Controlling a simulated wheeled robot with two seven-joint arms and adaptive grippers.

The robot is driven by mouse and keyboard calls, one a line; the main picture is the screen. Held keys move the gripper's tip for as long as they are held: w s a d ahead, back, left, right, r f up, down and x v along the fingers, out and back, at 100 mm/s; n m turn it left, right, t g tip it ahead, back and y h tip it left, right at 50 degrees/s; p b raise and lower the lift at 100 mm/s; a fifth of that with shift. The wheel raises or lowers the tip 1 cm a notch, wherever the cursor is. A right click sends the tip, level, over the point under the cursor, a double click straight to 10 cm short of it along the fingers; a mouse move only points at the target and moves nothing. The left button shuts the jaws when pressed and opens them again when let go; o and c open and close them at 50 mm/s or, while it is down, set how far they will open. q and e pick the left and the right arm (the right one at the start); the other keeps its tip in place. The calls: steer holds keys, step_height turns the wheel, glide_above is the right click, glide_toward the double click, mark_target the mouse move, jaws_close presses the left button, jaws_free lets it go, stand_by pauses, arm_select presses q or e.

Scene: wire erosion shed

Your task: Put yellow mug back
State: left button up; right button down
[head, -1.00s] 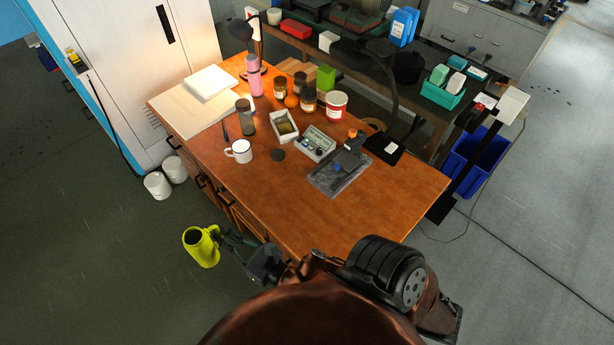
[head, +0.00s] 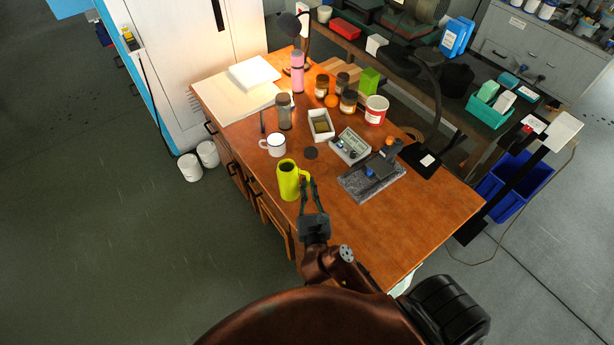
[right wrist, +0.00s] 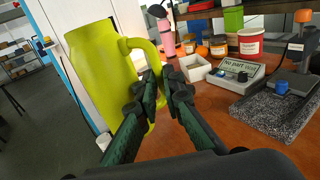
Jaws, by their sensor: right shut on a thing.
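The yellow mug (head: 288,181) is upright in the head view, over the near left edge of the wooden table (head: 340,222). My right gripper (head: 309,187) is shut on the mug's handle, at the mug's right side. In the right wrist view the mug (right wrist: 104,65) fills the upper left, slightly tilted, with both fingers (right wrist: 166,90) around its handle. I cannot tell whether its base touches the table. My left gripper is not in view.
A white mug (head: 274,145) stands just behind the yellow mug. A dark disc (head: 311,153), a meter box (head: 350,146) and a grey stone plate (head: 371,184) with a stand lie to the right. A white tray (head: 320,125) and several jars are farther back. The table's near right part is clear.

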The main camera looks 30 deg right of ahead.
steer(key=w+d+f+m+g+h+b, duration=0.15)
steer(key=w+d+f, duration=0.25)
steer(key=w+d, duration=0.45)
steer(key=shift+m+t+h, duration=0.25)
steer(key=shift+w+d+f+b, duration=0.4)
steer(key=shift+d+f, duration=0.25)
steer(key=shift+f, duration=0.7)
steer(key=shift+w+d+f+b, duration=0.35)
steer(key=shift+d+f+b, duration=0.25)
steer(key=shift+f, duration=0.8)
steer(key=shift+w+d+f+b, duration=0.35)
steer(key=shift+d+f, duration=0.35)
steer(key=shift+f, duration=0.65)
steer(key=shift+f, duration=0.2)
steer(key=c, duration=2.1)
jaws_free()
steer(key=shift+r, duration=0.1)
